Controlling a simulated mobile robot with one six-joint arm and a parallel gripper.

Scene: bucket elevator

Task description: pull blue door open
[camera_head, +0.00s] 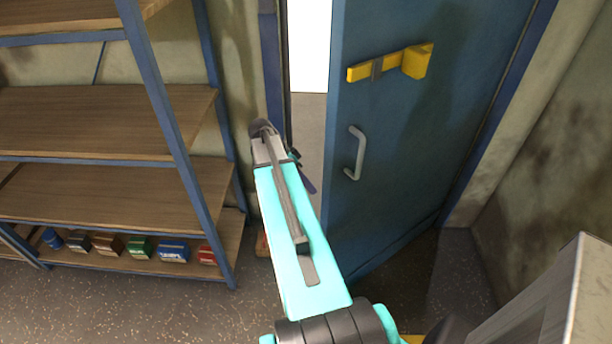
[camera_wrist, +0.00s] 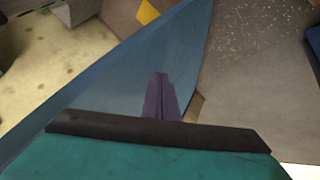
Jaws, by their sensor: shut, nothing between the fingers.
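The blue door (camera_head: 400,190) stands ajar in the head view, its left edge swung away from the frame, with a bright gap (camera_head: 309,110) beside it. A grey handle (camera_head: 357,153) and a yellow latch bar (camera_head: 388,65) are on its face. My gripper (camera_head: 308,184) is at the gap, left of the door's free edge and away from the handle. In the wrist view my gripper's purple fingers (camera_wrist: 160,98) are together and empty, and the blue door (camera_wrist: 120,75) spans behind them. I cannot tell whether the fingers touch the door.
A shelf rack (camera_head: 168,100) with blue posts stands at left, close to my arm. Several small boxes (camera_head: 173,250) sit on its bottom shelf. A wall (camera_head: 560,130) bounds the right. A grey block-like object (camera_head: 545,300) stands at front right. Floor is clear at front left.

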